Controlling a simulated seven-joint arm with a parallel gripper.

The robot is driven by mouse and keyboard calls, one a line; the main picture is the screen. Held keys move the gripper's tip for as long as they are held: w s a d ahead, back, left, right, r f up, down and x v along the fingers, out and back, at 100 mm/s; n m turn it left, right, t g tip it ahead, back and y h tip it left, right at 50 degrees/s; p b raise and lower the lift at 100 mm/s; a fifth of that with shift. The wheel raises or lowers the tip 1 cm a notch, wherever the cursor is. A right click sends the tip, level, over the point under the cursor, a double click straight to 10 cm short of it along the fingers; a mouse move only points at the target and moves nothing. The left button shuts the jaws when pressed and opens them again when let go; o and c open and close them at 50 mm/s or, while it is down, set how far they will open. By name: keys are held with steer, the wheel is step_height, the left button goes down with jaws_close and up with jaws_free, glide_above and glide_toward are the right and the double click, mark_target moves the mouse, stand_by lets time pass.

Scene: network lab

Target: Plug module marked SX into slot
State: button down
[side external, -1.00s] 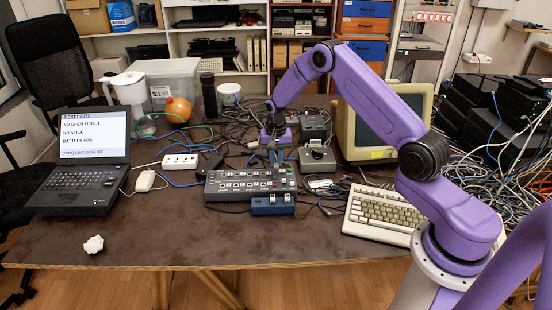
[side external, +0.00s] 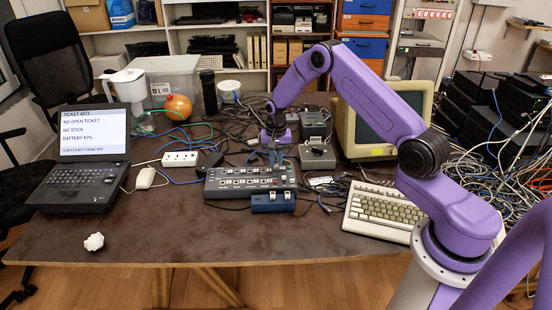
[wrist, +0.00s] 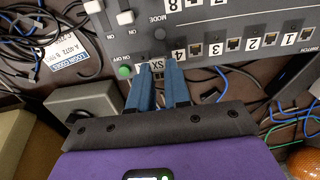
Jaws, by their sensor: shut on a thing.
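My gripper (wrist: 157,66) is shut on a small module whose white label reads SX (wrist: 157,64). In the wrist view its two blue fingers flank the module at the near edge of a grey switch box (wrist: 215,20). The switch's numbered ports, with labels 4, 3, 2 and 1, run to the right of the fingers. In the side view my gripper (side external: 275,153) is at the back edge of the switch box (side external: 225,188). The fingers cover much of the module, and I cannot tell whether it is inside a slot.
A blue box with two switches (side external: 272,203) stands in front of the switch box. A grey box (side external: 317,157), tangled cables and a beige monitor (side external: 352,145) lie to the right. A laptop (side external: 82,165) and power strip (side external: 180,159) are left.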

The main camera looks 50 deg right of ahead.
steer(key=shift+f, duration=0.35)
steer(key=c, duration=1)
jaws_free()
step_height(320, 180, up, 18)
steer(key=shift+f, duration=0.25)
steer(key=s+a+r+n, duration=0.3)
steer(key=s+a+n, duration=0.2)
steer(key=s+a, duration=0.35)
steer(key=s+a+r+n, duration=0.3)
steer(key=s+a+n, duration=0.2)
steer(key=s+a, duration=0.3)
steer(key=s+n, duration=1.1)
steer(key=s, duration=1.3)
steer(key=shift+s+a+n, duration=0.2)
steer(key=shift+s+n, duration=0.05)
steer(key=shift+n, duration=0.05)
